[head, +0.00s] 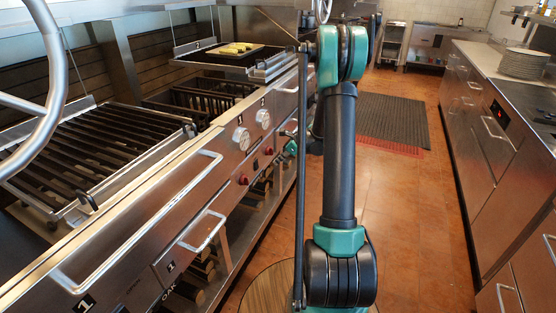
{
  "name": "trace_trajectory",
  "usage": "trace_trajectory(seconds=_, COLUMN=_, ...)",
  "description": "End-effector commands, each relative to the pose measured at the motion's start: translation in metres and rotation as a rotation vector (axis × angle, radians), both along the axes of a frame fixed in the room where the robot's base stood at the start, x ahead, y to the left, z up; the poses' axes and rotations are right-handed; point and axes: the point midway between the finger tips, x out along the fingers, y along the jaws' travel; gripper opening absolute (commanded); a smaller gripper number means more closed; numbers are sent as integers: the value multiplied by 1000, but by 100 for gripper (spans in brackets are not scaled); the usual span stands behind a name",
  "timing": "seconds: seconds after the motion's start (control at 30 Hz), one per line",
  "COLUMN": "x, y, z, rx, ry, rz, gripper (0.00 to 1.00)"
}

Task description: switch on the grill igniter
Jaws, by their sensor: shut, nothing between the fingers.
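The grill's steel front panel (215,178) runs along the left side of the head view. Low on it sit a red knob (243,180), a small dark switch (256,165) and a second red knob (268,150). I cannot tell which of these is the igniter or whether it is on. Two round gauges (241,139) are above them. My gripper (287,152) is small and partly hidden behind my arm, close to the panel just right of the second red knob. It looks shut and empty; I cannot tell whether it touches anything.
Bar handles (206,232) stick out from the panel. Grill grates (95,150) lie behind it, and a raised grate farther back holds a board with yellow food (235,49). A steel counter (485,130) with stacked plates (523,63) lines the right.

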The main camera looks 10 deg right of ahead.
Motion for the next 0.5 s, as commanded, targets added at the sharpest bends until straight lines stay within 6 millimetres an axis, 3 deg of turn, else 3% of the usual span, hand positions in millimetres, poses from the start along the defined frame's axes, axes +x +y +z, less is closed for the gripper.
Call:
trace_trajectory(seconds=0.33, x=25, y=35, z=-54, rx=1, ry=1, rz=2, gripper=0)
trace_trajectory(seconds=0.5, x=39, y=54, z=-56, rx=1, ry=1, rz=2, gripper=0)
